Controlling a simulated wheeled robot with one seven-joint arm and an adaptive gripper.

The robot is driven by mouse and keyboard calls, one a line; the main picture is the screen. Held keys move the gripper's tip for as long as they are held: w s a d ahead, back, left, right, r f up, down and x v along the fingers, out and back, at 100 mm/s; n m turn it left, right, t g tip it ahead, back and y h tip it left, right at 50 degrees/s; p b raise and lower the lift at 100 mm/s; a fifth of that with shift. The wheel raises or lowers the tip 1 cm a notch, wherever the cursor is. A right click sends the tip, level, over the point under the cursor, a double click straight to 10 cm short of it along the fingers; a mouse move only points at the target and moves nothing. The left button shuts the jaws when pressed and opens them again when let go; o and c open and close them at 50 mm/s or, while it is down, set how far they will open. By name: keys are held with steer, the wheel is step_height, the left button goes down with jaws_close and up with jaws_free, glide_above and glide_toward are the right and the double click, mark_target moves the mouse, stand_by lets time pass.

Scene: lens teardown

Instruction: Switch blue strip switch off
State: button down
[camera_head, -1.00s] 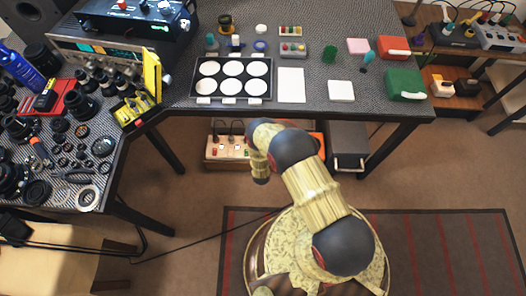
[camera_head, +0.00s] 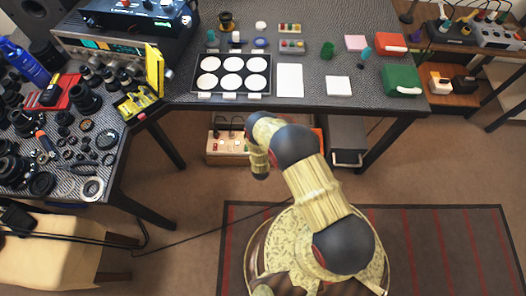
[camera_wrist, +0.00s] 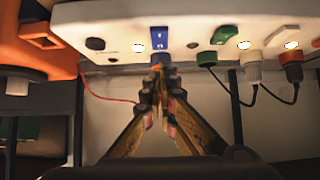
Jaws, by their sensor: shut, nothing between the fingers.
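The white power strip (camera_wrist: 115,20) runs across the top of the wrist view. Its blue switch (camera_wrist: 159,37) has small white marks and sits left of the green switch (camera_wrist: 223,35). A lit lamp shows beside the blue switch; I cannot tell its rocker position. My gripper (camera_wrist: 160,76) is shut and empty, its fingertips just below the blue switch in the picture. I cannot tell whether they touch it. In the head view, a strip with red-lit switches (camera_head: 219,134) sits under the table, and my arm hides the gripper.
An orange object (camera_wrist: 38,45) stands close on the left. A table leg (camera_head: 160,137) stands left of the strip.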

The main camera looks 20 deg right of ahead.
steer(key=p+v, duration=0.4)
steer(key=v, duration=0.6)
steer(key=shift+r, duration=0.15)
steer(key=shift+a, duration=0.1)
